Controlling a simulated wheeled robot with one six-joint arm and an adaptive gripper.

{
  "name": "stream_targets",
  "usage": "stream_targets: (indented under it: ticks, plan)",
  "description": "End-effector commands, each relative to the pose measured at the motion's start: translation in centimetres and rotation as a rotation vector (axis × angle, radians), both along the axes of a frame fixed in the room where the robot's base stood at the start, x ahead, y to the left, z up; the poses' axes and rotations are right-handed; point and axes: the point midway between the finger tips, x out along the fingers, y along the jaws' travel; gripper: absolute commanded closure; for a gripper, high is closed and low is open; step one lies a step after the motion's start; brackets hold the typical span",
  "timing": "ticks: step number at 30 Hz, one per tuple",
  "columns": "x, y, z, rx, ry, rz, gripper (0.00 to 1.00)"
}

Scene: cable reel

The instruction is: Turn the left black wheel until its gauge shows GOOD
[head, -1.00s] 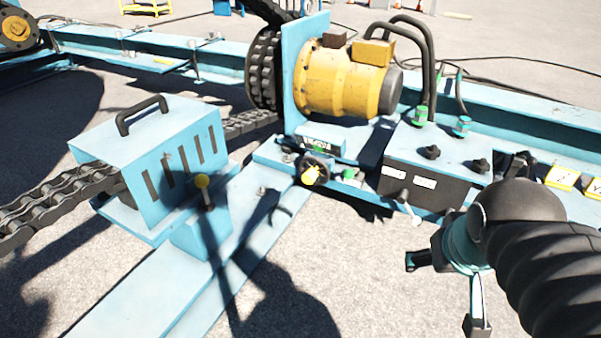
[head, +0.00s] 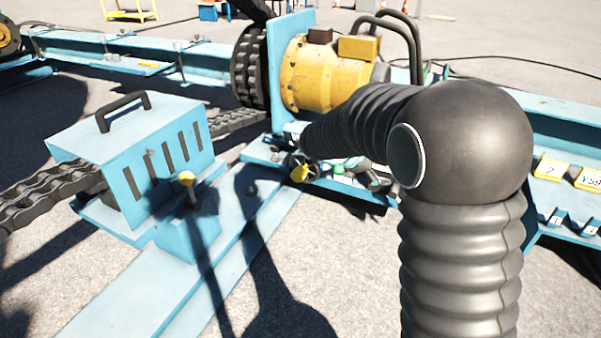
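My arm's large black joint and ribbed sleeve cover the blue-and-black box that carried two small black wheels and two pale label windows in the earlier view. Neither wheel nor any gauge reading shows now. A dark handwheel with a yellow part (head: 301,169) sits at the left of the arm, below the motor. A teal and dark piece, apparently part of my gripper (head: 377,181), shows just left of the round joint. Its fingers are mostly hidden, so I cannot tell whether it is open or touching anything.
A yellow motor (head: 322,75) stands behind the arm. Yellow number tags (head: 552,169) sit on the beam at the right.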

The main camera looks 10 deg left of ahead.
Motion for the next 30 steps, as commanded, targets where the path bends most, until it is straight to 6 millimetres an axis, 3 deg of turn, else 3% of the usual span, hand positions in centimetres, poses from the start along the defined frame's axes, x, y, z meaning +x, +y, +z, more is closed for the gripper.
stream_targets:
  ticks: [1,6,15,21,24,30]
  plan:
    - [1.7,1.4,-1.7,-0.061,0.020,0.050,0.20]
    - [7.1,6.2,-5.9,-0.272,0.061,0.227,0.20]
    - [13.6,17.1,-15.7,-0.638,0.095,0.543,0.20]
    - [15.1,24.0,-22.2,-0.840,0.086,0.723,0.20]
    - [15.2,26.3,-24.4,-0.906,0.078,0.781,0.20]
    - [15.4,28.2,-26.2,-0.963,0.068,0.832,0.20]
